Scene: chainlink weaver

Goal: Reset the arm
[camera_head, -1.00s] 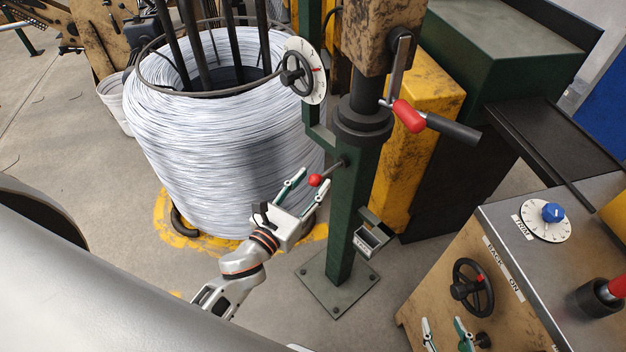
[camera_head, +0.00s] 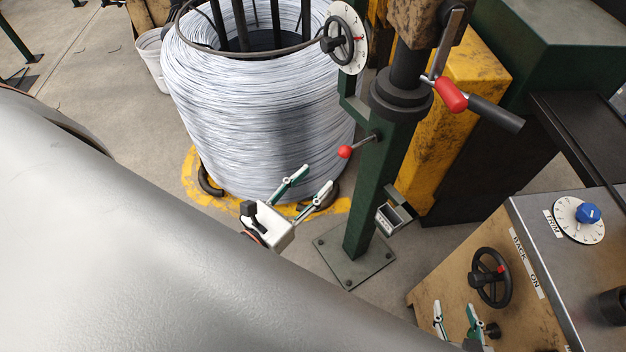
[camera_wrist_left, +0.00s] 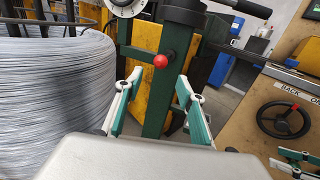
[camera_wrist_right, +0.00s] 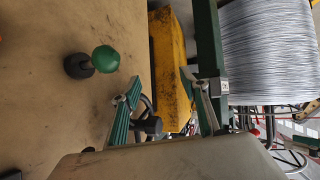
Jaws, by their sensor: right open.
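My left gripper (camera_head: 309,180) is open and empty, low in front of the wire coil (camera_head: 262,115). It is apart from the red ball knob (camera_head: 345,152) on the green post (camera_head: 372,190). In the left wrist view its two fingers (camera_wrist_left: 158,100) stand wide, with the post behind the gap and the red ball knob (camera_wrist_left: 161,61) above. My right gripper (camera_head: 456,312) is open at the bottom, near the black handwheel (camera_head: 490,278). In the right wrist view its fingers (camera_wrist_right: 165,95) are apart, with a green ball knob (camera_wrist_right: 105,59) to their left. A large grey part of my body hides most of the left arm.
A control cabinet (camera_head: 570,290) with a blue knob (camera_head: 588,213) stands at right. Open floor (camera_head: 95,75) shows at upper left.

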